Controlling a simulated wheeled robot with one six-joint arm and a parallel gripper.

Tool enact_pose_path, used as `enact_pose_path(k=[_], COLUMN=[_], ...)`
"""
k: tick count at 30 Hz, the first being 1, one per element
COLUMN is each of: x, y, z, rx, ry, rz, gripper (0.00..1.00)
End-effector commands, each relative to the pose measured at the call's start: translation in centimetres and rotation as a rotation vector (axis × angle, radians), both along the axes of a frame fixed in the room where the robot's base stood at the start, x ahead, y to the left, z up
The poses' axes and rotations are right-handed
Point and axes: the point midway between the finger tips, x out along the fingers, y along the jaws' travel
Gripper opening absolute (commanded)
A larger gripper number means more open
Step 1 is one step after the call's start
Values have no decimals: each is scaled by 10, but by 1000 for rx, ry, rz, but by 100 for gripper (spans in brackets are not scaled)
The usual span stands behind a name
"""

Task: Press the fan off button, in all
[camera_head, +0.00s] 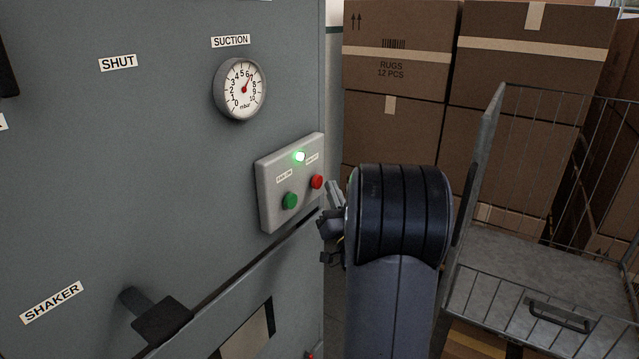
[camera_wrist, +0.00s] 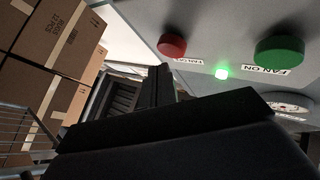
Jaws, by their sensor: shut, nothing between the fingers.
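A grey control box (camera_head: 266,196) is fixed on the grey machine cabinet. It bears a green button (camera_head: 290,201) labelled fan on, a red button (camera_head: 317,182) and a lit green lamp (camera_head: 300,156). The red button's label is too small to read surely. In the wrist view the red button (camera_wrist: 172,46), the green button (camera_wrist: 279,51) and the lamp (camera_wrist: 222,73) show, upside down. My gripper (camera_head: 333,190) is shut and empty just right of the red button, seemingly apart from it. My dark fingers (camera_wrist: 157,84) also show in the wrist view. My arm hides part of the gripper in the head view.
A suction gauge (camera_head: 240,89) sits above the box, its needle near 6. A shaker handle (camera_head: 160,318) sticks out at lower left. Stacked cardboard boxes (camera_head: 400,72) stand behind, and a wire-sided cart (camera_head: 530,262) stands at the right, close to my arm.

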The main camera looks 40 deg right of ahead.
Motion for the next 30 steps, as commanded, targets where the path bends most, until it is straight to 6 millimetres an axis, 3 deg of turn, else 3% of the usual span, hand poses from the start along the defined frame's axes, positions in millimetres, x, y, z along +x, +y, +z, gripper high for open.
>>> enact_pose_path(k=[30], x=[10], y=[4], z=[0], rx=[0], ry=[-1], rz=[0], gripper=[0])
